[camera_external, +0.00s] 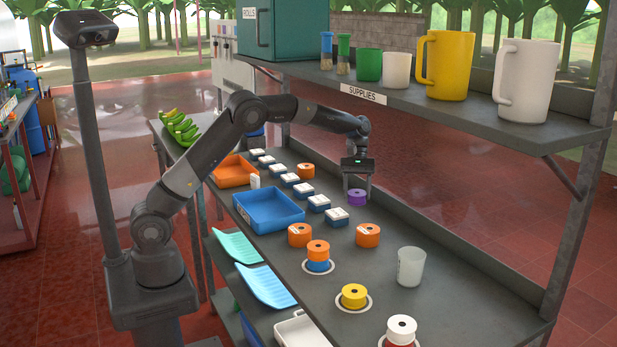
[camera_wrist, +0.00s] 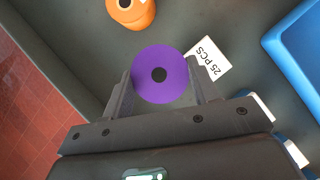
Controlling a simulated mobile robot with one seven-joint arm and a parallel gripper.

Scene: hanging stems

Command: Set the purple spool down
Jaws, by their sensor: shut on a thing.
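The purple spool (camera_external: 356,197) is between the fingers of my gripper (camera_external: 357,186), over the grey bench top beside a row of small white-and-blue boxes. In the wrist view the purple spool (camera_wrist: 160,74) shows its round top face and dark centre hole. My gripper (camera_wrist: 160,88) is shut on it, one finger at each side. I cannot tell whether the spool's underside touches the bench.
Orange spools (camera_external: 368,235) stand nearer the camera; one (camera_external: 318,250) is stacked on a blue spool. A yellow spool (camera_external: 354,296), a white spool (camera_external: 401,328) and a translucent cup (camera_external: 411,267) stand further forward. A blue tray (camera_external: 268,212) lies left. The supplies shelf (camera_external: 400,102) overhangs behind.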

